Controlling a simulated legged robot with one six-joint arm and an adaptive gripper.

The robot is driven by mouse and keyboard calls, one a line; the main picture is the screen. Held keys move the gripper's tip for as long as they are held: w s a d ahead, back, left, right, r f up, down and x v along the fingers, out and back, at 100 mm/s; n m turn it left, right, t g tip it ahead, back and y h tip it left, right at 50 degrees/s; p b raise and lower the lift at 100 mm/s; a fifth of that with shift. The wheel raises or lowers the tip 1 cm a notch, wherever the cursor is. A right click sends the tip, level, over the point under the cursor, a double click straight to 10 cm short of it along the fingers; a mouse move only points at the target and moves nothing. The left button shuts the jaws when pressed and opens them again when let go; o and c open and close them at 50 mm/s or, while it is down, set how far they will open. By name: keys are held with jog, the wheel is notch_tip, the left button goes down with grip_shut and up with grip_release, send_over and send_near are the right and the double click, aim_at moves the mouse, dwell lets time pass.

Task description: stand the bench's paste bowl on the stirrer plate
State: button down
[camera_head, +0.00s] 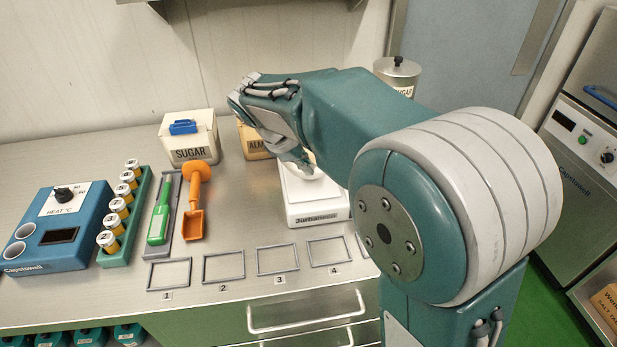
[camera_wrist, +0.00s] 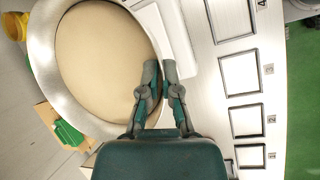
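The paste bowl (camera_wrist: 105,50) fills the upper left of the wrist view, a pale metal rim around beige paste. My gripper (camera_wrist: 160,72) is at the bowl's right edge, its two fingers close together with the rim between them. In the head view my gripper (camera_head: 300,160) is mostly hidden by my arm, above the white stirrer plate (camera_head: 318,214) with lettering on its front. The plate's white edge also shows in the wrist view (camera_wrist: 178,35).
A sugar box (camera_head: 190,145), an almond box (camera_head: 250,140) and a metal canister (camera_head: 397,75) stand behind. Left are an orange scoop (camera_head: 194,210), a green tool (camera_head: 160,215), a vial rack (camera_head: 128,215) and a blue heater (camera_head: 55,235). Numbered frames (camera_head: 223,267) lie along the front.

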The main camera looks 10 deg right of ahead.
aim_at(308, 178)
jog(key=shift+w+a+f, duration=0.25)
jog(key=shift+w+f, duration=0.45)
jog(key=shift+f, duration=0.15)
jog(key=x, duration=0.3)
jog(key=shift+a+f, duration=0.15)
jog(key=shift+f, duration=0.3)
jog(key=shift+a, duration=0.1)
jog(key=shift+a, duration=0.1)
jog(key=c, duration=0.8)
grip_release()
jog(key=shift+a+f, duration=0.1)
